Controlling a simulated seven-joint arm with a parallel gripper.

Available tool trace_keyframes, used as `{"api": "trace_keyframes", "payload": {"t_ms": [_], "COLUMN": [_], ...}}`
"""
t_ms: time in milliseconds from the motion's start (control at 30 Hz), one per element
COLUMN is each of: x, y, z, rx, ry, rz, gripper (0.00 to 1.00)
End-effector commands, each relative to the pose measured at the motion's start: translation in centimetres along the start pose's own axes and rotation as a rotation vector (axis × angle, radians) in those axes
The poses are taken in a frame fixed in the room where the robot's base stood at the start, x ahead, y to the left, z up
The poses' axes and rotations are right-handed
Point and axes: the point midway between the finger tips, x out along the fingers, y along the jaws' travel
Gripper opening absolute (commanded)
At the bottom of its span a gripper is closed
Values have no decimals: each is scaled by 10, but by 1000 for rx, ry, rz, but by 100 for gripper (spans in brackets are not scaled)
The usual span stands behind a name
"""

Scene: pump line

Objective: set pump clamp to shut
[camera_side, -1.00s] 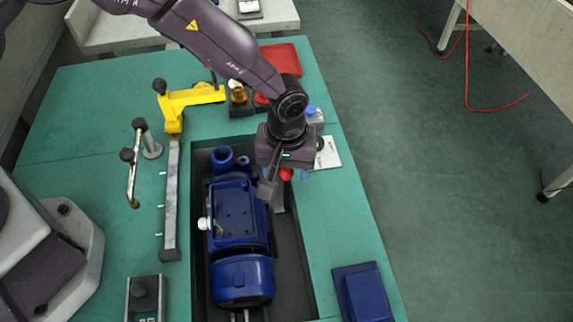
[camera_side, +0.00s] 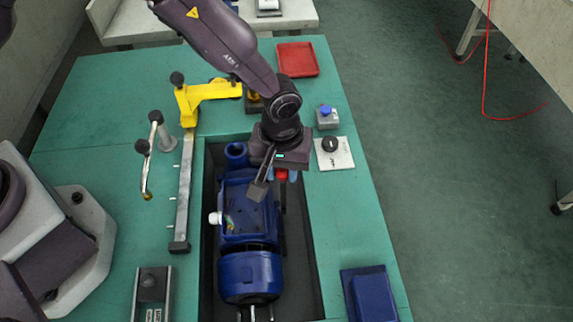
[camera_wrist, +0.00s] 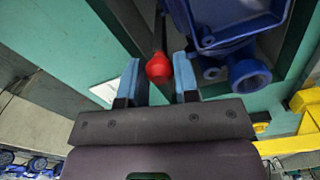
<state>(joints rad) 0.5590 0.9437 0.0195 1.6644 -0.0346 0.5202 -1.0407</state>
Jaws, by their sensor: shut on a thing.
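The blue pump (camera_side: 250,272) lies in a dark recess in the green bench. The clamp's red knob (camera_side: 281,175) is beside the pump, on its right in the side view. My gripper (camera_side: 281,177) points down over that spot, with its blue fingers on either side of the knob. In the wrist view my gripper (camera_wrist: 159,78) has the red knob (camera_wrist: 159,68) between its fingertips, shut on it. A thin dark rod runs up from the knob there. The pump (camera_wrist: 225,20) shows at upper right. The clamp's lower part is hidden in the side view.
A yellow arm (camera_side: 210,92) and a grey rail (camera_side: 185,190) stand left of the recess. A plate with a black dial (camera_side: 334,153), a blue-button box (camera_side: 327,117) and a blue box (camera_side: 368,293) are on the right. A red tray (camera_side: 297,59) lies at the back.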

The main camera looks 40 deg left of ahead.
Motion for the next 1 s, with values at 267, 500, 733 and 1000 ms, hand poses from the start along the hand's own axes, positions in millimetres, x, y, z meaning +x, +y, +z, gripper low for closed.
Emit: {"api": "trace_keyframes", "payload": {"t_ms": [267, 500, 733, 1000], "x": [0, -2, -36, -96], "y": [-5, -4, -2, -2], "z": [1, 1, 0, 0], "rx": [0, 0, 1, 0], "ry": [-7, -6, -3, -4], "rz": [-18, -14, -9, -11], "gripper": [54, 54, 54, 54]}}
